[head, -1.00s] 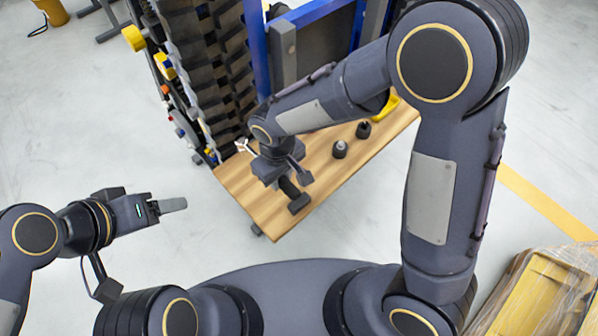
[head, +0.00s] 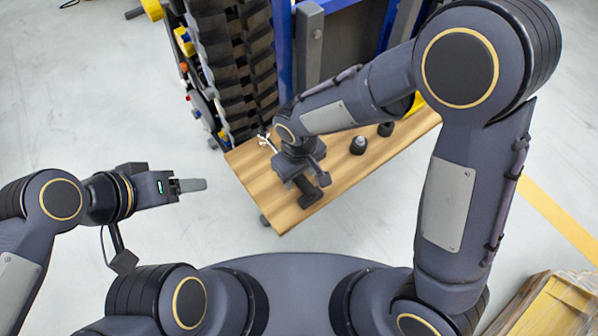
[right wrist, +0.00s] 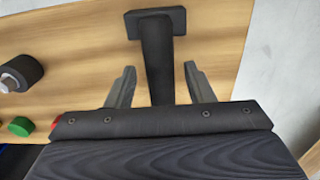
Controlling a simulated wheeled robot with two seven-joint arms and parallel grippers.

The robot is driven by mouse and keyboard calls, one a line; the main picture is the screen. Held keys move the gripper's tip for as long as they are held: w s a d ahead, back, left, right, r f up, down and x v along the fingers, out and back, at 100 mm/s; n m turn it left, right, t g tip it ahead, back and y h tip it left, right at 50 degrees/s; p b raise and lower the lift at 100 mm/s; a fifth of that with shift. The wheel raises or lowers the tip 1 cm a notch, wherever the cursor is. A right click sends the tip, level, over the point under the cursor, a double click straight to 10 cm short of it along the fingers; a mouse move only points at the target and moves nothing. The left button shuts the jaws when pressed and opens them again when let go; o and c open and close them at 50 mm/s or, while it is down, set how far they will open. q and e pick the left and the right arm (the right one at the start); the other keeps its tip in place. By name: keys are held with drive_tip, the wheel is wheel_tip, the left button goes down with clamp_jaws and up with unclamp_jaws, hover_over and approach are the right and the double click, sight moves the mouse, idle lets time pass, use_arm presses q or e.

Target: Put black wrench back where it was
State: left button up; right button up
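A black T-shaped tool (right wrist: 158,60) lies over the wooden board in the right wrist view, its crosspiece away from me. I cannot tell whether it is the black wrench. My right gripper (right wrist: 160,88) is open, with one finger on each side of the tool's shaft and gaps on both sides. In the head view the right gripper (head: 305,184) is above the near end of the board; its fingers are hidden, and the tool's dark end (head: 314,191) shows beside it. My left gripper (head: 190,185) is away from the board over bare floor, seen edge-on.
The wooden board (head: 258,180) carries dark knob-like pieces (head: 358,145), also in the right wrist view (right wrist: 20,72), with a green piece (right wrist: 19,126). A dark rack (head: 240,65) and blue frame (head: 283,45) rise behind. A wrapped pallet (head: 550,305) is at lower right.

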drive_tip(key=shift+r, duration=0.1)
wheel_tip(320, 180, up, 12)
drive_tip(key=s+d+r+m+t+y, duration=0.2)
drive_tip(key=s+d+m, duration=0.2)
drive_tip(key=d, duration=0.6)
drive_tip(key=s+d+r+m+t+y, duration=0.1)
drive_tip(key=s+d+m, duration=0.4)
drive_tip(key=d, duration=0.5)
drive_tip(key=shift+s+d+r+t+y, duration=0.35)
drive_tip(key=shift+s+r+t, duration=0.55)
drive_tip(key=shift+s+t, duration=0.4)
